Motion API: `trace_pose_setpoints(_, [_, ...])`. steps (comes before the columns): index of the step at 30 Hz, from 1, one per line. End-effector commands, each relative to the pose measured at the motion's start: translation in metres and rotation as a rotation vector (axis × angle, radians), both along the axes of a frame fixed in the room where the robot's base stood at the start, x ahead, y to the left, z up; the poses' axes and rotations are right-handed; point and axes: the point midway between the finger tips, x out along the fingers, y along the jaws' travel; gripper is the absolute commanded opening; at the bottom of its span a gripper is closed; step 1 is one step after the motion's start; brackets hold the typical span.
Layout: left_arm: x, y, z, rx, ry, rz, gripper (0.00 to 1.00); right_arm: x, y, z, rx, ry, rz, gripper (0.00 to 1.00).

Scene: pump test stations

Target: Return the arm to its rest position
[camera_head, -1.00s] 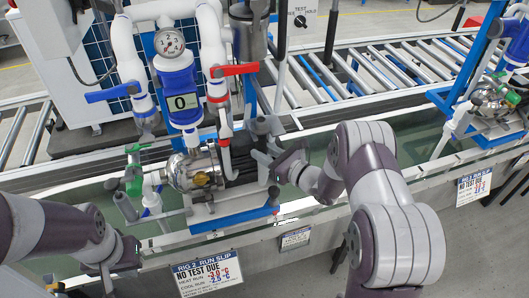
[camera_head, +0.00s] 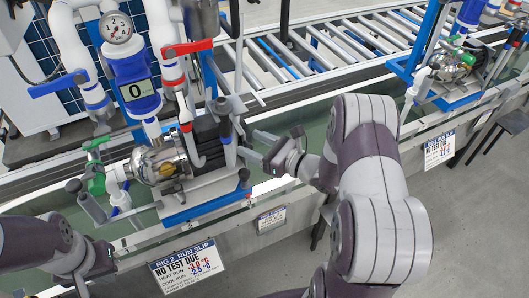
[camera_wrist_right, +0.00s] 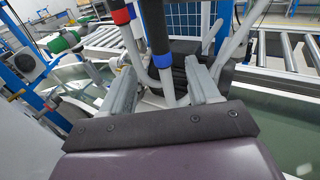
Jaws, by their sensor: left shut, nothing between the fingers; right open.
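My right gripper (camera_head: 257,146) is open and empty, beside the right end of the middle pump (camera_head: 160,165), with a small gap in the head view.
Above the pump stand a pressure gauge (camera_head: 116,27), a display reading 0 (camera_head: 135,90) and a red lever (camera_head: 188,48). A roller conveyor (camera_head: 320,50) runs behind. A second pump (camera_head: 455,65) stands at the right. A slip sign (camera_head: 185,265) hangs in front. Floor at lower right is clear.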

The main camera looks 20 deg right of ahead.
Motion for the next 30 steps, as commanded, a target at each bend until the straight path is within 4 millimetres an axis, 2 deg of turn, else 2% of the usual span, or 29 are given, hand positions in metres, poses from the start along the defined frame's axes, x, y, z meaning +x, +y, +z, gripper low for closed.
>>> trace_pose_setpoints(3, [0.0, 0.0, -0.011, 0.0, 0.0, 0.0, 0.0, -0.021, -0.015, -0.001, -0.001, -0.002, -0.005, 0.61])
trace_pose_setpoints(7, [0.0, 0.0, -0.013, 0.0, 0.0, 0.0, 0.0, -0.034, -0.022, 0.002, 0.0, -0.001, -0.001, 0.61])
trace_pose_setpoints(23, [0.0, 0.0, -0.013, 0.0, 0.0, 0.0, 0.0, -0.037, -0.024, 0.004, 0.025, 0.016, -0.002, 0.61])
trace_pose_setpoints(26, [0.0, 0.0, -0.013, 0.0, 0.0, 0.0, 0.0, -0.035, -0.029, -0.01, 0.164, 0.179, -0.051, 0.61])
trace_pose_setpoints(29, [0.0, 0.0, -0.013, 0.0, 0.0, 0.0, 0.0, -0.036, -0.056, -0.051, 0.478, 0.547, -0.315, 0.61])
trace_pose_setpoints(30, [0.0, 0.0, -0.012, 0.0, 0.0, 0.0, 0.0, -0.04, -0.074, -0.064, 0.648, 0.694, -0.485, 0.61])
